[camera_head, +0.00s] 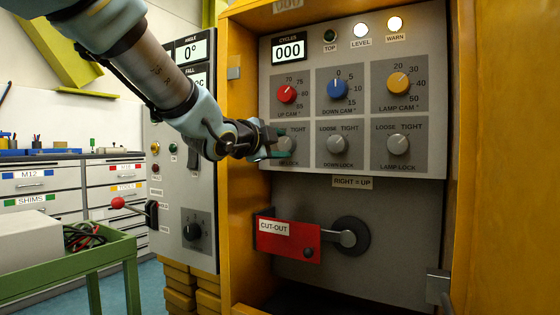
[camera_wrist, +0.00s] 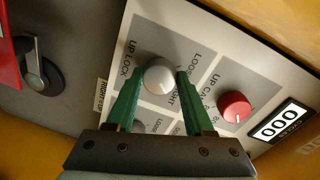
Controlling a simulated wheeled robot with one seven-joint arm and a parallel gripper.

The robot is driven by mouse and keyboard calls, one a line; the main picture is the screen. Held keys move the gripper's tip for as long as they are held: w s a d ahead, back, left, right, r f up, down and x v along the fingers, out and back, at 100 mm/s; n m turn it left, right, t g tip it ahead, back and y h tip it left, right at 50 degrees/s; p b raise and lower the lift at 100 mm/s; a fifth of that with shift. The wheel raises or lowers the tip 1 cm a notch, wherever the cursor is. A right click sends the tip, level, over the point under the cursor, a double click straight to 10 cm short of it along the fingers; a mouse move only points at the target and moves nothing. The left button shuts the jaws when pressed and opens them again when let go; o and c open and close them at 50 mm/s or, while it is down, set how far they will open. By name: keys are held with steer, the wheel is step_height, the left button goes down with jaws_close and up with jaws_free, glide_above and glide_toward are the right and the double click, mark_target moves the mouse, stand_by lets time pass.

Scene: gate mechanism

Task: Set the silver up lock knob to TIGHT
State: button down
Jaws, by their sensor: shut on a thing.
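The silver up lock knob (camera_wrist: 159,75) is on the lower left plate of the panel, under the red up cam knob (camera_head: 286,94). In the wrist view the green fingers of my gripper (camera_wrist: 158,88) stand on either side of the up lock knob and are closed on it. In the head view my gripper (camera_head: 282,143) covers part of this knob and its LOOSE label. The word TIGHT (camera_head: 299,131) shows just above right of it. The knob's pointer mark is too small to read.
The silver down lock knob (camera_head: 338,144) and lamp lock knob (camera_head: 397,145) sit to the right in the same row. The blue knob (camera_head: 337,89) and yellow knob (camera_head: 398,83) are above. A red cut-out handle (camera_head: 288,240) juts out below. The yellow cabinet frame (camera_head: 240,190) borders the panel.

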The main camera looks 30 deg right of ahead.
steer(key=shift+f+m+b, duration=0.1)
steer(key=shift+m+b, duration=0.4)
steer(key=shift+b, duration=0.1)
steer(key=shift+c, duration=1.4)
jaws_free()
steer(key=p+v, duration=0.1)
steer(key=v, duration=0.9)
steer(key=shift+s+a, duration=0.2)
steer(key=shift+a, duration=0.1)
